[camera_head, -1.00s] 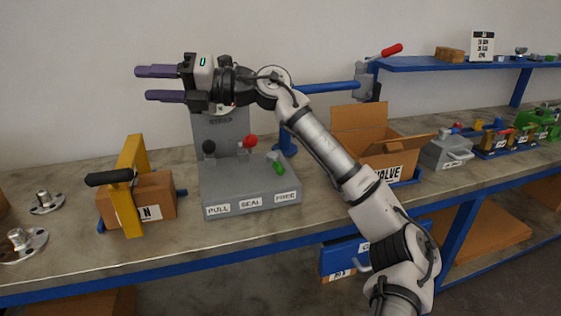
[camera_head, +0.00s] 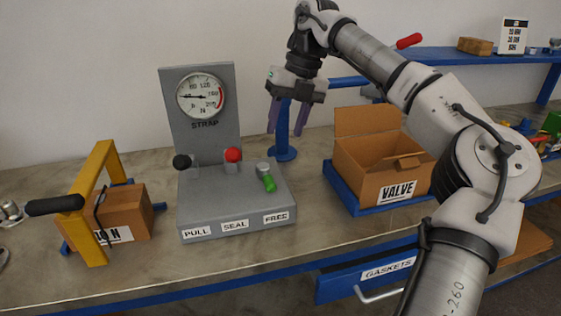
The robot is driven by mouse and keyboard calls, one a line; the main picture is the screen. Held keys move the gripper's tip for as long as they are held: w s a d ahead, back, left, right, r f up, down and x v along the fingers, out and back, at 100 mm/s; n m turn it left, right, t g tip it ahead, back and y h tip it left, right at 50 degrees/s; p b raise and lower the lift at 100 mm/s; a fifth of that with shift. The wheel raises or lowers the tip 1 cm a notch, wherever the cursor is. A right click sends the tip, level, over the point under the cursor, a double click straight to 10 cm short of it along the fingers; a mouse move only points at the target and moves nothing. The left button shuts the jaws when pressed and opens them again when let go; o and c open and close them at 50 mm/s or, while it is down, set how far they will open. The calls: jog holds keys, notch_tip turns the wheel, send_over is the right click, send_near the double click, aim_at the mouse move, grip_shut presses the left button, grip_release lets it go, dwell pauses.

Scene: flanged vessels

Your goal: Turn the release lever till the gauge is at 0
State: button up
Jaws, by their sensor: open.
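A grey console (camera_head: 235,205) stands on the bench with labels PULL, SEAL and FREE along its front. Above FREE is a green-handled lever (camera_head: 267,180), its green end tilted toward the front. A red-knobbed lever (camera_head: 233,156) is above SEAL and a black-knobbed one (camera_head: 181,162) above PULL. The round gauge (camera_head: 203,97), marked STRAP, is on the upright panel; its needle points left, and the value there is too small to read. My gripper (camera_head: 287,130) is open and empty, its purple fingers pointing down, above and behind the green lever, apart from it.
A yellow frame (camera_head: 95,205) with a black handle spans a strapped box (camera_head: 128,213) at left. A blue post (camera_head: 283,140) stands behind my fingers. An open VALVE carton (camera_head: 375,172) sits right of the console. Bare bench lies in front of the console.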

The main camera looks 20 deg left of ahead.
aim_at(270, 179)
jog(key=p+x, duration=0.1)
jog(key=x, duration=1.2)
jog(key=shift+w+a+f, duration=0.1)
jog(key=shift+a+f, duration=0.05)
jog(key=shift+f, duration=0.15)
jog(key=shift+c, duration=0.3)
grip_shut()
